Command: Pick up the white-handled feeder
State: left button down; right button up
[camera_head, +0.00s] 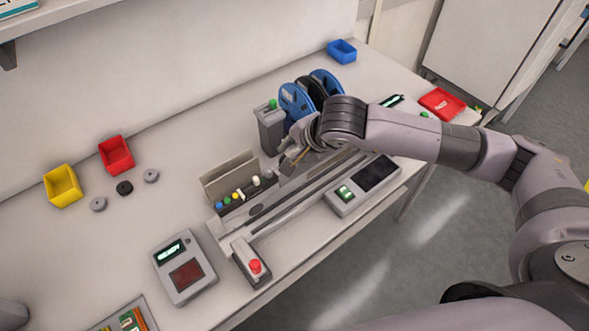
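A row of small coloured handles, blue, green, yellow and pale, sits in a grey holder (229,172) at the middle of the bench. A white handle (256,181) shows at the right end of this row; the feeder body under it is mostly hidden. My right gripper (290,157) is just right of and beyond the white handle, pointing down towards the bench. It appears apart from the handle. Its fingers are small and partly hidden by its own wrist, so I cannot tell whether they are open or shut.
A long grey rail (310,190) runs beside the holder. Blue reels (296,100) and a grey box with a green button (270,132) stand behind my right gripper. A red-button box (250,262) and a display unit (184,267) stand in front. Yellow (63,187) and red (116,155) bins are left.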

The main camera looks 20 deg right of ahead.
jog(key=shift+w+a+f, duration=0.1)
jog(key=shift+w+f, duration=0.1)
jog(key=shift+f, duration=0.15)
jog(key=shift+c, duration=0.2)
grip_shut()
jog(key=shift+r, duration=0.15)
dwell(0.3)
